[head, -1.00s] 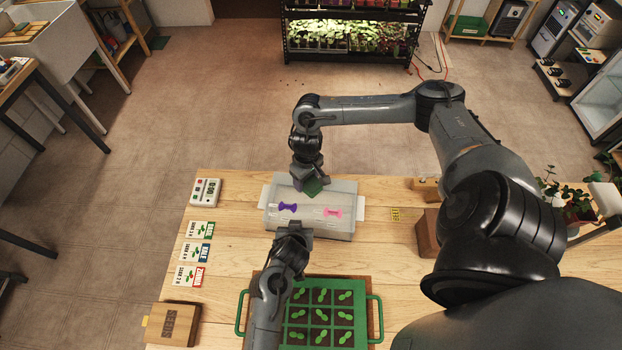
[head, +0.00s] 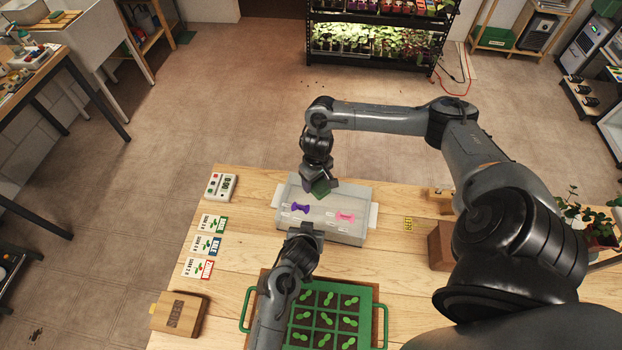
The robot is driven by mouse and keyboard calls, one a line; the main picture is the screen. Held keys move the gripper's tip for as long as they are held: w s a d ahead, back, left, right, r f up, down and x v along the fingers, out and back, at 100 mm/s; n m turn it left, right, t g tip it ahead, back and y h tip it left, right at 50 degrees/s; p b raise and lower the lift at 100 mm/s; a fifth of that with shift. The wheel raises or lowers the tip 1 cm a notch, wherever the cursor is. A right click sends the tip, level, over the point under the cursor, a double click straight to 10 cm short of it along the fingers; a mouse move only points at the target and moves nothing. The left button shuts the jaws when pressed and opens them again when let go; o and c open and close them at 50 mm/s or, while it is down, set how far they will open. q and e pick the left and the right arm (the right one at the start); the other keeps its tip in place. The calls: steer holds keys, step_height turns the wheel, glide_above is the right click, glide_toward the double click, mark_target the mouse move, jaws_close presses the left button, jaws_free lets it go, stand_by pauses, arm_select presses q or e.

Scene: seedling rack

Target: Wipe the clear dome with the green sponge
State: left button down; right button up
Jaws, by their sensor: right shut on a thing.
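The clear dome (head: 350,235) is a translucent box-like cover in the middle of the wooden table. A purple piece (head: 300,209) and a pink piece (head: 345,216) show on its top. My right gripper (head: 319,183) points down over the dome's far part, shut on the green sponge (head: 320,188). The sponge is at or just above the dome's top; I cannot tell if it touches. My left gripper (head: 304,231) is at the dome's near edge. Its fingers are mostly hidden by its own wrist.
A green tray of seedlings (head: 376,312) sits at the near side, partly behind my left arm. Seed cards (head: 207,245), a timer (head: 221,186) and a wooden box (head: 180,313) lie at left. A brown block (head: 440,246) stands at right.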

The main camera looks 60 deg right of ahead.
mark_target(340, 191)
steer(key=shift+s+d+f, duration=0.1)
steer(key=shift+s+d, duration=0.2)
steer(key=shift+s, duration=0.75)
steer(key=shift+s+d, duration=0.25)
steer(key=shift+s, duration=0.75)
steer(key=shift+s+d+f, duration=0.1)
steer(key=shift+s+d, duration=0.2)
steer(key=shift+s, duration=0.75)
steer(key=shift+s+d+r, duration=0.1)
steer(key=shift+s+d, duration=0.1)
steer(key=shift+s, duration=0.6)
steer(key=shift+s+d+r, duration=0.1)
steer(key=shift+s+d, duration=0.05)
steer(key=shift+s, duration=0.6)
steer(key=shift+f, duration=0.1)
steer(key=shift+w, duration=0.15)
steer(key=shift+w+a, duration=0.15)
steer(key=shift+w, duration=0.4)
steer(key=shift+w+a, duration=0.2)
steer(key=shift+w, duration=0.45)
steer(key=shift+w+a, duration=0.2)
steer(key=shift+w, duration=0.4)
steer(key=shift+w+a, duration=0.25)
steer(key=shift+w, duration=0.7)
steer(key=shift+w+a, duration=0.2)
steer(key=shift+w, duration=0.75)
steer(key=shift+w+a, duration=0.25)
steer(key=shift+w, duration=0.65)
steer(key=shift+w+a, duration=0.25)
steer(key=shift+w, duration=0.6)
